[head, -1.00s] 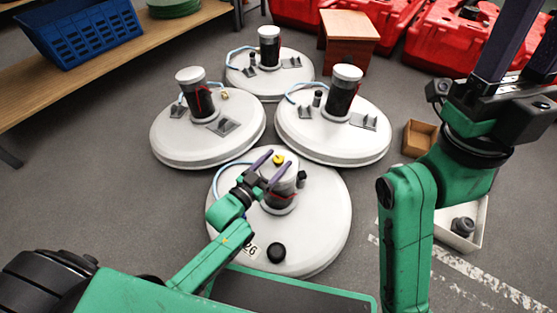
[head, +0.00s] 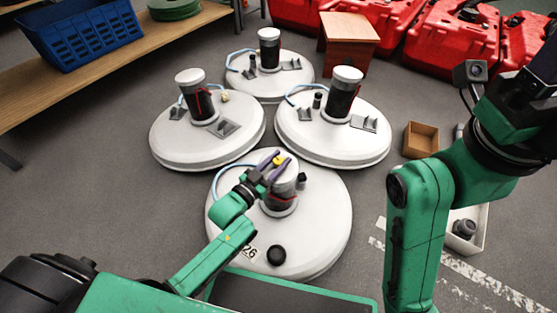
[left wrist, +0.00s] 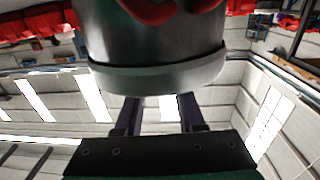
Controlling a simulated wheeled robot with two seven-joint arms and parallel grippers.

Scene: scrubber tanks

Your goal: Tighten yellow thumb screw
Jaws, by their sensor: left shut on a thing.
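The nearest white round tank (head: 325,235) carries an upright motor with a dark body and a pale cap (head: 290,170). The yellow thumb screw (head: 279,160) shows at that cap. My left gripper (head: 273,166) reaches in from the left, its purple fingers shut on the screw. In the left wrist view, the motor's dark body (left wrist: 155,45) and grey rim fill the upper middle; the fingers run up behind it, so their tips and the screw are hidden. My right arm stands at the right; its gripper is out of view.
Three similar tanks with motors stand behind: left (head: 205,140), right (head: 340,145) and far (head: 265,82). A small open brown box (head: 421,140) and a white tray (head: 480,225) lie at the right. A wooden bench (head: 90,75) stands at the left.

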